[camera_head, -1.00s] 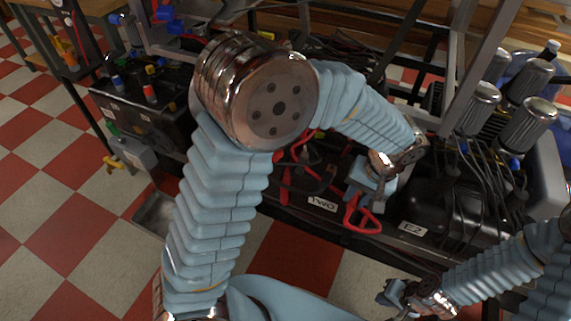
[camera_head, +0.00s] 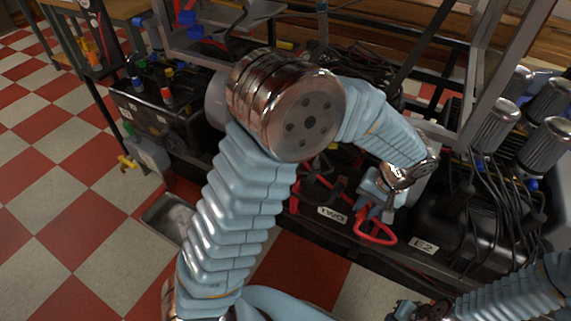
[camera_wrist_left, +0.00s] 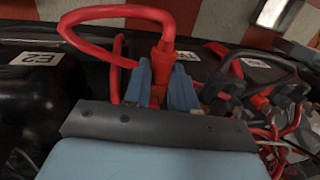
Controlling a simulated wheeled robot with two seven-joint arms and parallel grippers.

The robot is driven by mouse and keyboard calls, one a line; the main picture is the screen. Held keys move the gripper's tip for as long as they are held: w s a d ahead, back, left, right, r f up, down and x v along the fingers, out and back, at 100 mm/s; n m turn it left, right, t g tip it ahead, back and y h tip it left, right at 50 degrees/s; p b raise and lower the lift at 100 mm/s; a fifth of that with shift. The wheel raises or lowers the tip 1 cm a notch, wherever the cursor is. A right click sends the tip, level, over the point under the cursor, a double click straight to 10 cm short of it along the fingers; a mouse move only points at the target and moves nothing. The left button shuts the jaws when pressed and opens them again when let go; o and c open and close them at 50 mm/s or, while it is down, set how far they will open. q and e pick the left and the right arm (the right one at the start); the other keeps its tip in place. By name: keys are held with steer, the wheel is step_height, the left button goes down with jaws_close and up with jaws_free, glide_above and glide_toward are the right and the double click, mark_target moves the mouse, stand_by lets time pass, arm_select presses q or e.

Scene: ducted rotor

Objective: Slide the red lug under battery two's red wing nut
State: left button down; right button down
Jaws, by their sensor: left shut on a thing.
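My left gripper (camera_head: 371,207) is shut on a red cable end (camera_wrist_left: 160,66), held between its blue fingers; the lug itself is largely hidden by them. The red cable (camera_head: 376,228) loops in front of the gripper, and the loop also shows in the left wrist view (camera_wrist_left: 100,14). The white TWO label (camera_head: 332,214) is just left of the gripper. The battery area behind it (camera_head: 318,183) holds red and dark cables. I cannot make out battery two's red wing nut for sure. My right gripper (camera_head: 412,312) is at the bottom edge, its fingers unclear.
A black box with an E2 label (camera_head: 424,246) stands right of the gripper, with dark cables rising to metal cylinders (camera_head: 494,124). Grey frame posts (camera_head: 486,90) rise behind. A metal tray (camera_head: 168,217) lies on the checkered floor, which is open at left.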

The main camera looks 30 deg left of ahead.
arm_select(q)
steer(key=shift+w+p, duration=0.45)
steer(key=shift+w, duration=1)
stand_by(0.3)
steer(key=c, duration=0.8)
jaws_free()
steer(key=shift+c, duration=0.2)
steer(key=shift+r, duration=0.1)
steer(key=p+v, duration=0.1)
steer(key=v, duration=1.2)
steer(key=shift+r+p, duration=0.3)
steer(key=shift+p, duration=0.1)
